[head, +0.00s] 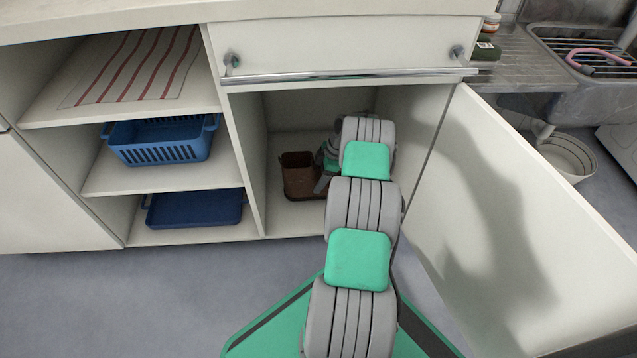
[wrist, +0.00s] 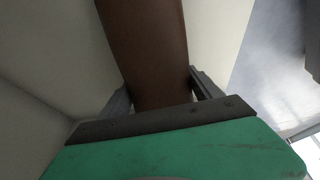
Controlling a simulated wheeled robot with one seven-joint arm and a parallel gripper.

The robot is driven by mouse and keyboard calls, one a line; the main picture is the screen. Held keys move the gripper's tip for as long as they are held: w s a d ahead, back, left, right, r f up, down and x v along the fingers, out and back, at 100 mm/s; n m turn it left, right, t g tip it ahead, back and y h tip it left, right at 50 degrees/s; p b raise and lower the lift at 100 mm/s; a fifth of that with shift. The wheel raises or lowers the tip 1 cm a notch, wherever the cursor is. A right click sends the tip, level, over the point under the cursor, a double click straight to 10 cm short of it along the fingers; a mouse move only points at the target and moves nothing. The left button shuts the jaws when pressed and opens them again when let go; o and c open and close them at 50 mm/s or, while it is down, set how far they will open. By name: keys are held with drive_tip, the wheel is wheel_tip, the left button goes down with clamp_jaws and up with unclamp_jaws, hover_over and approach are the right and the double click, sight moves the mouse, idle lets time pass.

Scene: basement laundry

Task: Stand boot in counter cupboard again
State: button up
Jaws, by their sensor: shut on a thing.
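The brown boot (head: 300,176) is inside the open counter cupboard (head: 285,213), low down and near the left inner wall. My gripper (head: 326,172) reaches into the cupboard from the right and is at the boot's right side, partly hidden by my arm. In the wrist view the boot (wrist: 146,50) runs up between the two fingers of my gripper (wrist: 160,88), which is shut on it. The boot looks upright in the head view. I cannot tell whether its sole touches the cupboard floor.
The cupboard door (head: 540,225) stands wide open on the right. A drawer with a long rail (head: 345,76) is above the opening. Open shelves at left hold a striped cloth (head: 135,66), a blue basket (head: 165,140) and a dark blue tray (head: 195,208). A sink (head: 590,50) is at far right.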

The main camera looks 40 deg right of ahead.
drive_tip(key=shift+f, duration=0.85)
drive_tip(key=o, duration=2)
drive_tip(key=p+v, duration=0.4)
drive_tip(key=v, duration=0.8)
drive_tip(key=shift+s+d+r, duration=0.1)
